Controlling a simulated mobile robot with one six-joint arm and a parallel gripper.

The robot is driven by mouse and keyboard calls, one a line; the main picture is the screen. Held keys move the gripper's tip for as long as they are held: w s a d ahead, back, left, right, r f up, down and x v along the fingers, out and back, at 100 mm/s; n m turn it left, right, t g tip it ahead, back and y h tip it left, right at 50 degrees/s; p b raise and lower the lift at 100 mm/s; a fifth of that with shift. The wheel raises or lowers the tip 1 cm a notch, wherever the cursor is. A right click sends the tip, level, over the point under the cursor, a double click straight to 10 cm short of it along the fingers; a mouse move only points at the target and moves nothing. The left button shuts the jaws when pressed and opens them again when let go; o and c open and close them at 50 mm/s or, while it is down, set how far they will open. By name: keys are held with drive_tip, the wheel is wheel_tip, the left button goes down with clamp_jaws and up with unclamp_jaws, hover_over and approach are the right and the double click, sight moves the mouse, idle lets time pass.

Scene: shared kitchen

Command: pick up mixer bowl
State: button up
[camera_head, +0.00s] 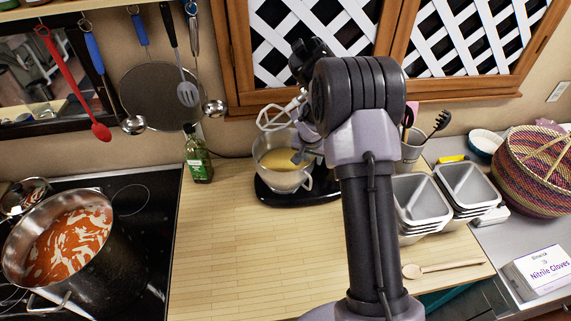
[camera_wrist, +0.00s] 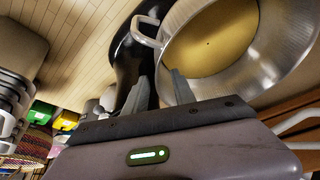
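The mixer bowl (camera_head: 282,180) is a shiny metal bowl holding a pale yellow mixture. My gripper (camera_head: 302,156) is at the bowl's right side, close to the rim; my arm hides part of the mixer. In the wrist view the bowl (camera_wrist: 276,76) fills the upper right, with its looped metal handle (camera_wrist: 146,30) at its left.
A green bottle (camera_head: 198,160) stands left of the mixer. A pot of red sauce (camera_head: 35,268) sits on the black stove (camera_head: 140,240). Stacked metal tins (camera_head: 420,212) and a wooden spoon (camera_head: 445,267) are on the right. The wooden counter's front left is clear.

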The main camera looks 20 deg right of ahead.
sight(313, 163)
drive_tip(key=x, duration=0.4)
drive_tip(key=shift+f, duration=0.25)
drive_tip(key=shift+s+r, duration=0.1)
drive_tip(key=shift+s, duration=0.05)
drive_tip(key=shift+c, duration=1)
clamp_jaws()
